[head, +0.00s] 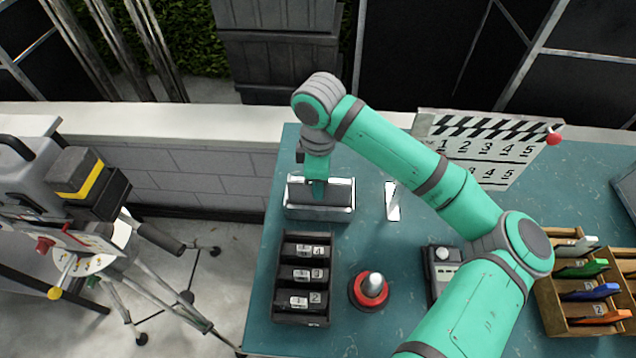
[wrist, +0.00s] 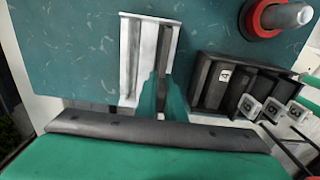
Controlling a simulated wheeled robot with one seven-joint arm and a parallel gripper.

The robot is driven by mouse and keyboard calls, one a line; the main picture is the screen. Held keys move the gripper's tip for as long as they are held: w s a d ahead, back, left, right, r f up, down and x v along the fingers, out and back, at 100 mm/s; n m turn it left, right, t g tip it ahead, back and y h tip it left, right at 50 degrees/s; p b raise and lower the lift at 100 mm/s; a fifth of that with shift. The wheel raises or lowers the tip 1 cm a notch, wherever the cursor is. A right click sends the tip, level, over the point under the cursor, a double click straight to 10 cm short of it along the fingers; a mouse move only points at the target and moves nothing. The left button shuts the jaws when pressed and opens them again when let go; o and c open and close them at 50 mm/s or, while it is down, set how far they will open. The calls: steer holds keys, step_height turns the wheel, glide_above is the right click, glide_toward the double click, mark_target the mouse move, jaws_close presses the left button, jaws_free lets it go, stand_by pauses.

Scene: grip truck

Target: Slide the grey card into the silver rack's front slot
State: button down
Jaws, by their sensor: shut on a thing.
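The silver rack (head: 318,213) stands near the far left of the blue-green table, and it also shows in the wrist view (wrist: 131,60). My gripper (head: 317,188) is over the rack, pointing down. Its teal fingers (wrist: 163,105) are shut on a thin dark grey card (wrist: 163,62). The card (head: 338,190) stands on edge within the rack's outline, on the side nearer the front wall. The fingers hide part of the card. Its lower edge is hidden, so I cannot tell how deep it sits.
A black tray (head: 276,283) with several numbered blocks stands in front of the rack. A red-based knob (head: 371,288), a white strip (head: 393,203) and a black device (head: 441,265) are to the right. A clapperboard (head: 480,150) stands behind; a wooden holder (head: 548,300) has coloured cards.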

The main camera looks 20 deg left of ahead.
steer(key=shift+w+f, duration=0.15)
steer(key=shift+f, duration=0.9)
steer(key=c, duration=1.8)
jaws_free()
steer(key=shift+o, duration=0.2)
steer(key=shift+d, duration=0.15)
steer(key=shift+a+r, duration=0.2)
steer(key=shift+r, duration=0.25)
steer(key=r, duration=0.9)
steer(key=shift+d+r, duration=0.25)
steer(key=shift+r, duration=0.15)
steer(key=shift+w, duration=0.1)
